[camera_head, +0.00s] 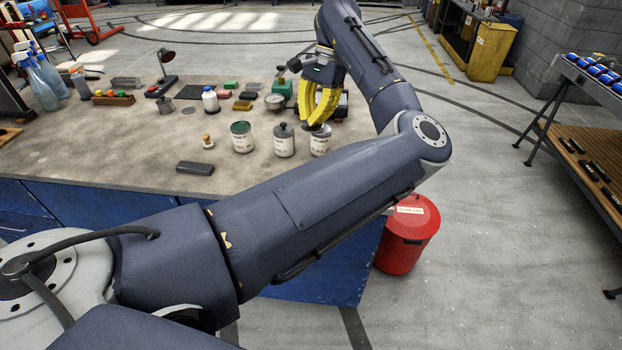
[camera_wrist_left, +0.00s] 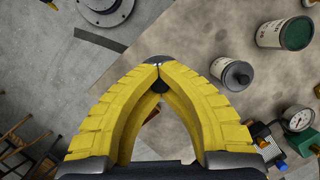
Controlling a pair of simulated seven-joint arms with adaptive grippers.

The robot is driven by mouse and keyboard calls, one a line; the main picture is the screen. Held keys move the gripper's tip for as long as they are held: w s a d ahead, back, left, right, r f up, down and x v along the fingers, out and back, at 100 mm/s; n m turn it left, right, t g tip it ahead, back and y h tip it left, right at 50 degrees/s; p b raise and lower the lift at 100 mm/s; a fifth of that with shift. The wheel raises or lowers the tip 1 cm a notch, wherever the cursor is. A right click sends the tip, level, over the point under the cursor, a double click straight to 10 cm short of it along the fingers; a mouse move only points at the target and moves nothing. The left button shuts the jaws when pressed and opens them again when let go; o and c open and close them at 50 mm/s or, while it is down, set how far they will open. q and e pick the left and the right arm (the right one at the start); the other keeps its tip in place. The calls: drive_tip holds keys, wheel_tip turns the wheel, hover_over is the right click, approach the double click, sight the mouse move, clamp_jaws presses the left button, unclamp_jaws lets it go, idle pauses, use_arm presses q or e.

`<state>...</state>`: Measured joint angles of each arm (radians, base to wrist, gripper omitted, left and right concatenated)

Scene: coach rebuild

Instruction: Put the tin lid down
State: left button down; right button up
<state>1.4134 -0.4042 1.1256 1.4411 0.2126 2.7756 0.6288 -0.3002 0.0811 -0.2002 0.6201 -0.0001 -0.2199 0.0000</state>
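Three white labelled tins stand in a row on the workbench. The left tin (camera_head: 242,141) is open with green inside; it also shows in the left wrist view (camera_wrist_left: 284,33). The middle tin (camera_head: 284,145) has a grey knobbed lid, seen too in the left wrist view (camera_wrist_left: 236,75). A dark grey tin lid (camera_head: 320,131) is at the top of the right tin (camera_head: 320,146). My left gripper (camera_head: 314,119) points down with its yellow fingers shut on this lid's knob. The fingers hide most of the lid in the left wrist view. I cannot tell if it rests fully on the rim.
A dark block (camera_head: 195,168) lies near the bench's front edge. A small wooden-handled item (camera_head: 208,141) stands left of the tins. A dial gauge (camera_head: 274,101) and green box (camera_head: 283,88) are behind them. A red bin (camera_head: 408,235) stands beside the bench. The front bench top is mostly clear.

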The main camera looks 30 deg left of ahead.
use_arm(q)
drive_tip(key=shift+s+a+r, duration=0.15)
drive_tip(key=shift+s+r, duration=0.15)
drive_tip(key=shift+s, duration=0.25)
drive_tip(key=shift+m, duration=0.4)
wheel_tip(320, 180, down, 20)
drive_tip(key=shift+f, duration=0.1)
drive_tip(key=c, duration=2.2)
unclamp_jaws()
drive_tip(key=c, duration=1.6)
unclamp_jaws()
drive_tip(key=v, duration=1.2)
